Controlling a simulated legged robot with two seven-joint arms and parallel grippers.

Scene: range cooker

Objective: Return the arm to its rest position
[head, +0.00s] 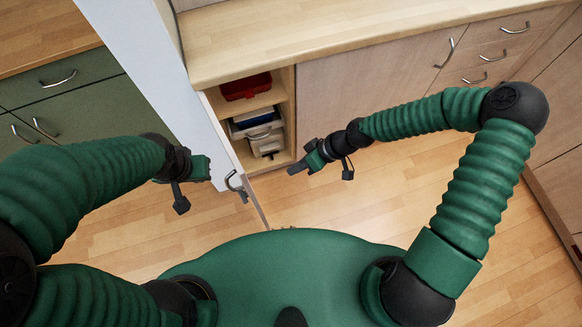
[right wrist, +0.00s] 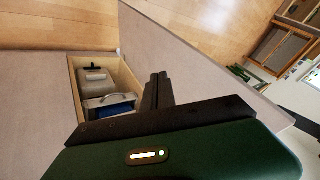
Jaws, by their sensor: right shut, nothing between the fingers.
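My right arm reaches in from the right in the head view, with its elbow high. Its gripper (head: 292,170) is shut and empty, in front of the open cabinet and apart from it. In the right wrist view the dark fingers (right wrist: 158,92) lie together, with the cabinet opening behind them to the left. My left arm comes in from the left, and its gripper (head: 190,190) hangs left of the open cabinet door (head: 222,150). Whether the left fingers are open does not show clearly.
The door stands swung out between my two grippers, its handle (head: 235,184) close to the left one. Inside the cabinet are a red box (head: 246,86) and several other containers (head: 262,138). A wooden counter (head: 300,38) runs above. The floor (head: 330,205) is clear.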

